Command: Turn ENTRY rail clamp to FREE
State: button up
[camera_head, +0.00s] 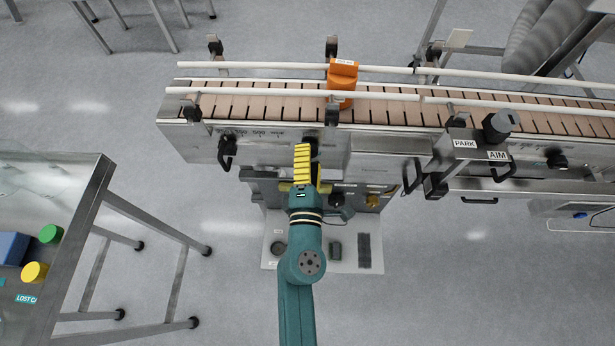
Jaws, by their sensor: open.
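A conveyor (245,106) with brown slats and white guide rails runs across the top. Black rail clamps hold the front rail, one at the left end (191,112) and one near the middle (332,115). A black lever-like handle (227,148) hangs on the front face at the left. No ENTRY or FREE wording is readable, so I cannot tell which part is the ENTRY clamp. My gripper (302,165), with yellow ribbed fingers, is open and empty, in front of the conveyor's face and right of that handle. A dark knob behind its tip is partly hidden.
A PARK/AIM unit (467,152) with black handles juts out at the right. A steel table (85,200) with green and yellow caps stands at left. Floor between is clear.

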jog(key=s, duration=1)
jog(key=shift+s+a, duration=0.15)
jog(key=shift+a, duration=0.05)
